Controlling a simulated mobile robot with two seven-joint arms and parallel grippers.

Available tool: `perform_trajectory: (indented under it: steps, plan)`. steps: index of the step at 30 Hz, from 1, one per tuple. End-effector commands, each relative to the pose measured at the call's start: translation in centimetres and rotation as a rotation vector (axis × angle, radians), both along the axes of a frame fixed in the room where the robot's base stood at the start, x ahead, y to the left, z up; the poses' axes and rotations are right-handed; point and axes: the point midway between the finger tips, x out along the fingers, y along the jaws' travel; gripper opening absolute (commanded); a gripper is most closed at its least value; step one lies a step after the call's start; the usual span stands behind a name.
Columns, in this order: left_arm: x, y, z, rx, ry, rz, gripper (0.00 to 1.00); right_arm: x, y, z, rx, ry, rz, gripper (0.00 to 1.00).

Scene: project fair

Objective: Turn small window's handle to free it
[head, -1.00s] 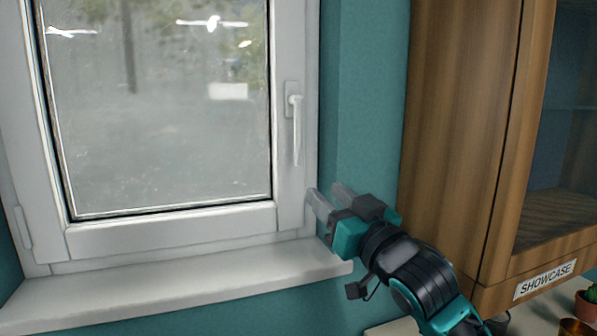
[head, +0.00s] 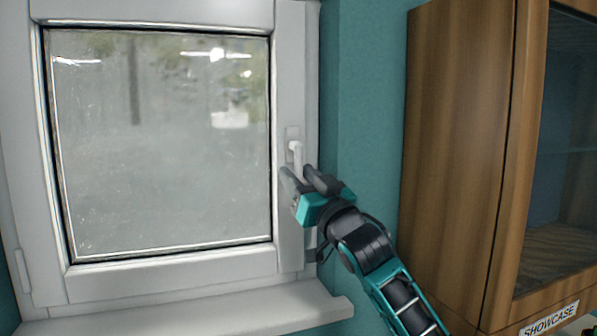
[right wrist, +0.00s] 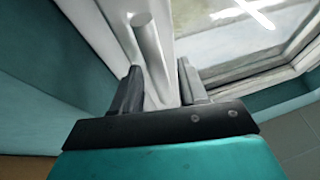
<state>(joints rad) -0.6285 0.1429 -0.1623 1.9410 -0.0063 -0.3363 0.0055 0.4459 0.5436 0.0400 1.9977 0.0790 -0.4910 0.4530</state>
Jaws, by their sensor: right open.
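The small window (head: 160,140) has a white frame and fills the left of the head view; its sash sits in the frame. The white handle (head: 296,153) is on the right side of the sash and points down. My right gripper (head: 302,177) is at the handle's lower part, its fingers open on either side of it. In the right wrist view the handle's bar (right wrist: 150,55) runs between the two open fingers (right wrist: 160,88), with gaps beside it. The handle's lower end is partly hidden by the gripper in the head view. My left gripper is not in view.
A white sill (head: 200,312) juts out below the window. A wooden cabinet (head: 455,150) with a glass door and a SHOWCASE label (head: 550,320) stands on the right. Teal wall (head: 365,90) lies between the window and cabinet.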

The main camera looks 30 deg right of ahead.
Motion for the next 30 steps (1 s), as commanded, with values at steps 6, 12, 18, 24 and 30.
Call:
perform_trajectory:
  steps: [6, 12, 18, 24, 30]
  plan:
    - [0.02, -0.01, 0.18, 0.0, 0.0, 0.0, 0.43, 0.73, -0.03, 0.32, -0.001, 0.0, 0.0, 0.43]
    - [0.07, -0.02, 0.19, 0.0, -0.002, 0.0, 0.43, 0.73, -0.02, 0.28, -0.001, 0.0, 0.0, 0.43]
    - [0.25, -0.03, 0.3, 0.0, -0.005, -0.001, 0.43, 0.71, -0.02, 0.26, 0.0, 0.001, 0.0, 0.24]
    - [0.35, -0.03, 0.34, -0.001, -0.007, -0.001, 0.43, 0.7, -0.02, 0.26, 0.0, 0.001, 0.0, 0.05]
    - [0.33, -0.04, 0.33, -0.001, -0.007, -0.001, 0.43, 0.71, -0.02, 0.25, 0.0, 0.001, 0.0, 0.0]
